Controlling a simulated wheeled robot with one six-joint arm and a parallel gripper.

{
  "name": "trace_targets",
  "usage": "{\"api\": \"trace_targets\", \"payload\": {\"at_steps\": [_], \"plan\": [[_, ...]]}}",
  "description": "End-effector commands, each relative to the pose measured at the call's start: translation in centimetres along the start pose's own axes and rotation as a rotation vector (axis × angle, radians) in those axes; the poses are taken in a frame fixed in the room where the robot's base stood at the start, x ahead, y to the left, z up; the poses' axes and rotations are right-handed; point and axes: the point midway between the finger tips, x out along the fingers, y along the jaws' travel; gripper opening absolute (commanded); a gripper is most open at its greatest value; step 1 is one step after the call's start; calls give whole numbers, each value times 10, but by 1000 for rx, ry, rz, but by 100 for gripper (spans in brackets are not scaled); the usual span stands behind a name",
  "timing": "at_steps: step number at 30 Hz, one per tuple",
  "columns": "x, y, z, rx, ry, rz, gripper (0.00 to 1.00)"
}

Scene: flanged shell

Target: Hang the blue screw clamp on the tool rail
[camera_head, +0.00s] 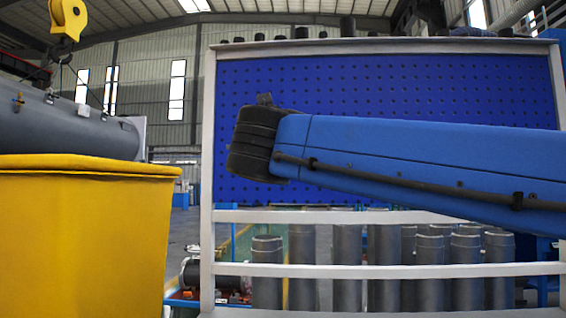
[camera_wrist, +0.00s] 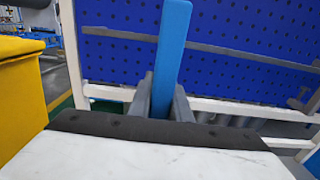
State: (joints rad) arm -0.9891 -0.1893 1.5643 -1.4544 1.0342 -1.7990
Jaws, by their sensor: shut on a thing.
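In the wrist view my gripper (camera_wrist: 162,98) is shut on a flat blue bar (camera_wrist: 171,45), which looks like part of the blue screw clamp. The bar stands up between the two grey fingers, and its lower part is hidden. A long grey strip (camera_wrist: 225,50), which looks like the tool rail, runs across the blue perforated board behind the bar. The bar overlaps the strip in the picture; I cannot tell whether they touch. In the head view my blue arm covers much of the board, and neither the gripper nor the clamp can be made out.
The blue pegboard (camera_head: 400,85) sits in a white frame (camera_head: 207,150). Grey cylinders (camera_head: 350,265) stand behind its lower bars. A yellow bin (camera_head: 85,240) stands at the left. A small grey piece (camera_wrist: 299,99) shows at the right of the board in the wrist view.

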Motion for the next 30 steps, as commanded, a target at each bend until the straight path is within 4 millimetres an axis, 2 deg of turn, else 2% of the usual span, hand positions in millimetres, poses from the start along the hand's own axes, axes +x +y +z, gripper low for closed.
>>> {"api": "trace_targets", "payload": {"at_steps": [30], "plan": [[64,-1,1,1,-1,-1,0]]}}
